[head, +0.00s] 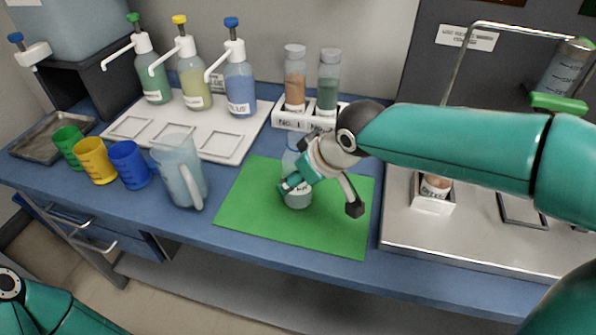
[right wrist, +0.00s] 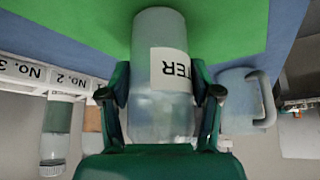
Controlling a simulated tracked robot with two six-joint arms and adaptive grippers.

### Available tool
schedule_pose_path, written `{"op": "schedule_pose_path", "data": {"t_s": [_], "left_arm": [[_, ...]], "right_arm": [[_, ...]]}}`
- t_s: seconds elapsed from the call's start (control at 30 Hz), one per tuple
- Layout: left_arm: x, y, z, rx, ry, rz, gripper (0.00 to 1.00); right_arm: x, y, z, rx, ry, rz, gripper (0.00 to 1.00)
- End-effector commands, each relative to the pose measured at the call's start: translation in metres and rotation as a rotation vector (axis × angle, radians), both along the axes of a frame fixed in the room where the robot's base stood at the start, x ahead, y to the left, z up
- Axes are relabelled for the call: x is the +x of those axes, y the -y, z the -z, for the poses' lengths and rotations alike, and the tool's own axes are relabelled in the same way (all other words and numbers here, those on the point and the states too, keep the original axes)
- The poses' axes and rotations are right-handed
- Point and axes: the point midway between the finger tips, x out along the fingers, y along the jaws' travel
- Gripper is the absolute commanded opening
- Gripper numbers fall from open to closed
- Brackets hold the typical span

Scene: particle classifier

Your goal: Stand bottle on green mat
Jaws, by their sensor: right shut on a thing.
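The bottle (head: 298,199) is clear, with pale liquid and a white label. It is upright over the middle of the green mat (head: 250,215). In the right wrist view the bottle (right wrist: 160,110) sits between the two fingers, its label reading "TER" upside down, with the green mat (right wrist: 225,25) beyond its base. My right gripper (head: 320,196) is shut on the bottle and hides part of it. I cannot tell whether its base touches the mat. Only a link of my left arm shows at the lower left; its gripper is out of view.
A clear jug (head: 180,175) stands left of the mat, beside blue, yellow and green cups (head: 97,160). Behind the mat is a white rack (head: 285,118) with two vials. Pump bottles (head: 240,85) stand on a white tray (head: 215,148). A metal tray (head: 440,240) lies to the right.

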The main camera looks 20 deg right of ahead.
Motion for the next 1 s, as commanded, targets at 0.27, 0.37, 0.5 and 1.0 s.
{"op": "schedule_pose_path", "data": {"t_s": [0.27, 0.37, 0.5, 1.0], "left_arm": [[0.000, 0.000, 0.001, 0.000, 0.000, 0.000, 0.65], [0.000, 0.000, 0.001, 0.000, 0.000, 0.000, 0.65], [0.000, 0.000, 0.001, 0.000, 0.000, 0.000, 0.65], [0.000, 0.000, -0.006, 0.000, 0.000, 0.000, 0.65]], "right_arm": [[0.000, 0.000, 0.001, 0.000, 0.000, 0.000, 0.71], [0.000, 0.000, 0.001, 0.000, 0.000, 0.000, 0.88], [0.000, 0.000, 0.001, -0.001, 0.000, -0.001, 0.88], [-0.014, 0.006, -0.029, 0.000, 0.005, -0.001, 0.88]]}}
